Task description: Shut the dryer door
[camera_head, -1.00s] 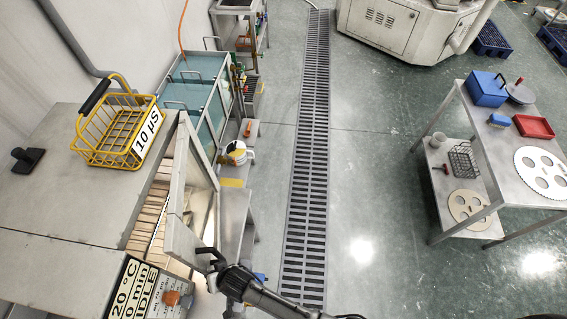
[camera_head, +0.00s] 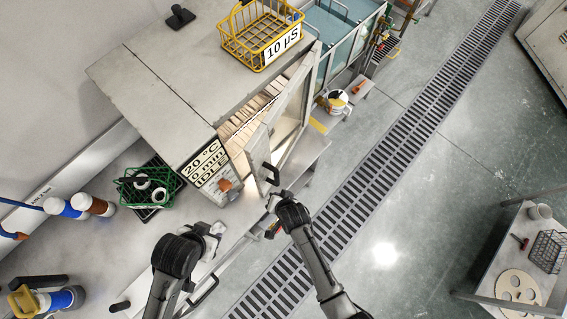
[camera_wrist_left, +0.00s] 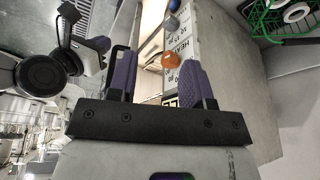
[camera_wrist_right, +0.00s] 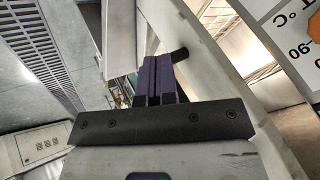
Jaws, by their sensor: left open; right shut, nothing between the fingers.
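The dryer (camera_head: 165,95) is a grey metal box in the head view, with a sign reading 20 °C, 0 min, IDLE. Its door (camera_head: 286,125) stands ajar, with a gap showing the slatted inside. The door's black handle (camera_head: 268,173) is on its near end. My right gripper (camera_head: 275,198) is just below the handle; in the right wrist view its fingers (camera_wrist_right: 158,78) are shut and empty beside the door face (camera_wrist_right: 185,75). Whether they touch it I cannot tell. My left gripper (camera_head: 215,230) is open and empty before the dryer's control panel; its fingers (camera_wrist_left: 157,82) are apart.
A yellow wire basket (camera_head: 258,35) sits on the dryer. A green basket (camera_head: 148,186) and several bottles (camera_head: 62,207) are on the bench at left.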

